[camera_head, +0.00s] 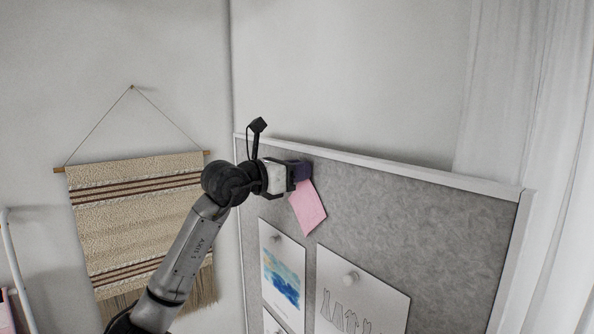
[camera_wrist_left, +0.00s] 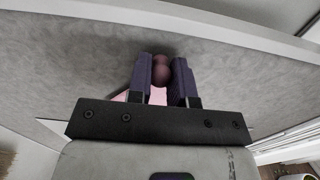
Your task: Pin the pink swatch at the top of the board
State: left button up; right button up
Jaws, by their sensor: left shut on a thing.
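The pink swatch (camera_head: 308,208) hangs tilted against the grey board (camera_head: 430,218), near its top left corner. My left gripper (camera_head: 303,171) is at the swatch's upper edge, close to the board. In the left wrist view, my left gripper (camera_wrist_left: 168,78) is shut on a round pinkish pin (camera_wrist_left: 162,68) between its purple fingers. Part of the pink swatch (camera_wrist_left: 157,96) shows behind the fingers there. The pin's tip is hidden, so I cannot tell how deep it sits. My right gripper is in neither view.
A blue watercolour sheet (camera_head: 283,280) and a sheet of drawn figures (camera_head: 362,295) hang lower on the board under white pins. A white frame (camera_head: 390,172) edges the board. A woven hanging (camera_head: 135,215) is on the wall at left. The board's upper right is bare.

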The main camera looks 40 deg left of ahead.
pick_arm(q)
jog(key=shift+w, duration=0.2)
jog(key=o, duration=0.9)
jog(key=shift+s, duration=0.1)
jog(key=shift+s+f, duration=0.1)
jog(key=shift+s, duration=0.15)
jog(key=b+v, duration=0.6)
jog(key=v, duration=0.7)
jog(key=shift+b, duration=0.35)
jog(key=shift+r, duration=0.2)
